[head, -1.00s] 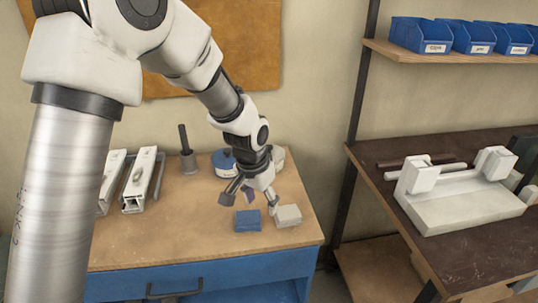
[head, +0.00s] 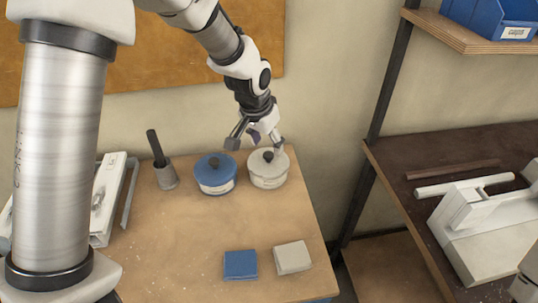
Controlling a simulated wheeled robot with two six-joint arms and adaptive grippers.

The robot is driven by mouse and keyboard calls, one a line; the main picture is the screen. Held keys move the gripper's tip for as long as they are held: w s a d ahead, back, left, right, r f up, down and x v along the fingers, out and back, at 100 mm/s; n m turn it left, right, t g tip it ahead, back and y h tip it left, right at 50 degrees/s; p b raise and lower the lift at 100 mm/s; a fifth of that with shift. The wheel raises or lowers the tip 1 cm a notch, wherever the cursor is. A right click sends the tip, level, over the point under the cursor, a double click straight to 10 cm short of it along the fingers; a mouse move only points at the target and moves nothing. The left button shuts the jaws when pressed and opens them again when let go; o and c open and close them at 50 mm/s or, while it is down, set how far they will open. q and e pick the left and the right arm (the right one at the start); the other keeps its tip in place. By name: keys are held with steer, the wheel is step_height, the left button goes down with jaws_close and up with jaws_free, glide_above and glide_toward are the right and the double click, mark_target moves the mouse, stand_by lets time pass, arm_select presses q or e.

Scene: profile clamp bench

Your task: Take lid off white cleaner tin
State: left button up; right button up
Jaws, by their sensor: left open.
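The white cleaner tin (head: 269,180) stands upright at the back right of the wooden bench, its pale lid with a dark knob (head: 268,156) on top. My left gripper (head: 257,143) is open and empty, fingers pointing down, just above and behind the knob in the picture. Its right fingertip overlaps the lid's back edge in view; I cannot tell whether it touches.
A blue tin (head: 214,178) with a dark knob stands close left of the white one. A dark-handled tool in a grey holder (head: 165,178) is further left. A blue block (head: 240,264) and a pale block (head: 292,257) lie in front. The bench between is clear.

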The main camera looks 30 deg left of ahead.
mark_target(268, 153)
arm_select(q)
steer(key=x, duration=0.4)
steer(key=shift+w+a+f+p, duration=0.2)
steer(key=shift+a+f+p, duration=0.1)
steer(key=shift+a+f, duration=0.1)
steer(key=shift+w+f, duration=0.2)
steer(key=shift+f, duration=0.05)
steer(key=shift+s+d+r, duration=0.15)
steer(key=shift+s+r, duration=0.1)
steer(key=shift+c, duration=1.1)
steer(key=shift+s+r, duration=0.1)
steer(key=c, duration=0.5)
jaws_close()
